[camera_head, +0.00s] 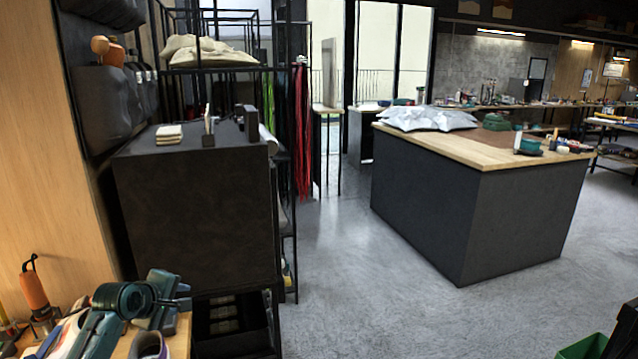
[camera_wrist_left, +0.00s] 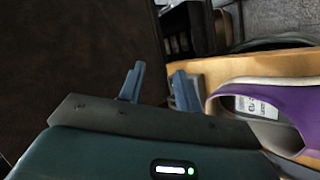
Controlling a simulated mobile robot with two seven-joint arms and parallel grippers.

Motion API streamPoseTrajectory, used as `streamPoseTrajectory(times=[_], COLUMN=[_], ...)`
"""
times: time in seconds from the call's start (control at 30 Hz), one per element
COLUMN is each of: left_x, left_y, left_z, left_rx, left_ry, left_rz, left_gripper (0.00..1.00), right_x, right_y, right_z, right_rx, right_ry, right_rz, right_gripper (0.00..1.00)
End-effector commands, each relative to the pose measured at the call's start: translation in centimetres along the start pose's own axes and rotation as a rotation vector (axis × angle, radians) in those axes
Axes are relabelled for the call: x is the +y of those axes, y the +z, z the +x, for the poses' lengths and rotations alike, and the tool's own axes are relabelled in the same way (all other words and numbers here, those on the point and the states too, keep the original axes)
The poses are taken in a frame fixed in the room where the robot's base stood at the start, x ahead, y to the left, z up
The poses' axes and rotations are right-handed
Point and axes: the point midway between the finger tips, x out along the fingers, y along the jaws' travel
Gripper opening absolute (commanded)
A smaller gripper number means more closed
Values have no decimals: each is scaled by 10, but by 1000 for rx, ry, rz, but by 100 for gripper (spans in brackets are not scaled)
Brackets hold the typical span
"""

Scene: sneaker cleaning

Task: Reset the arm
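My left arm comes in at the bottom left of the head view, a teal and dark arm above a wooden bench. In the left wrist view my left gripper (camera_wrist_left: 158,80) has its two blue-grey fingers apart with nothing between them. A purple and white sneaker (camera_wrist_left: 290,103) with a label inside lies on the bench to the right of the fingers, apart from them. A shoe opening (camera_head: 151,346) also shows under the arm in the head view. My right gripper is not in view.
The wooden bench (camera_head: 177,340) carries an orange-handled tool (camera_head: 34,289) at the left. A dark cabinet (camera_head: 195,210) stands behind it. A dark island with a wooden top (camera_head: 470,160) stands at the right. A green bin (camera_head: 583,347) shows at the bottom right. The grey floor between is clear.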

Motion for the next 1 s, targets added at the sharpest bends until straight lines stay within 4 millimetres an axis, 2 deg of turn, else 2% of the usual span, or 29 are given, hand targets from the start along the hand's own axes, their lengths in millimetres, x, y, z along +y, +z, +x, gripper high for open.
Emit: streamPoseTrajectory(times=[0.1,0.2,0.4,0.57,0.6,0.8,0.87,1.0], left_x=[23,42,73,94,75,4,-21,-89], left_y=[-27,-44,-63,-69,-54,9,31,91], left_z=[-4,-10,-26,-40,-32,-18,-16,-22], left_rx=[167,309,553,731,695,564,518,392], left_ry=[91,129,131,94,93,115,121,139], left_rz=[405,725,1226,1562,1572,1591,1594,1593], left_gripper=[34,34,34,34,34,34,34,34], right_x=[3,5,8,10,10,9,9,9], right_y=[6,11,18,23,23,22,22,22], right_z=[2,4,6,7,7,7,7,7], right_rx=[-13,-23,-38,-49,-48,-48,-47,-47], right_ry=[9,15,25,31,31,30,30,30], right_rz=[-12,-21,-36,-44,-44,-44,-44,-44], right_gripper=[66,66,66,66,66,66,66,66])
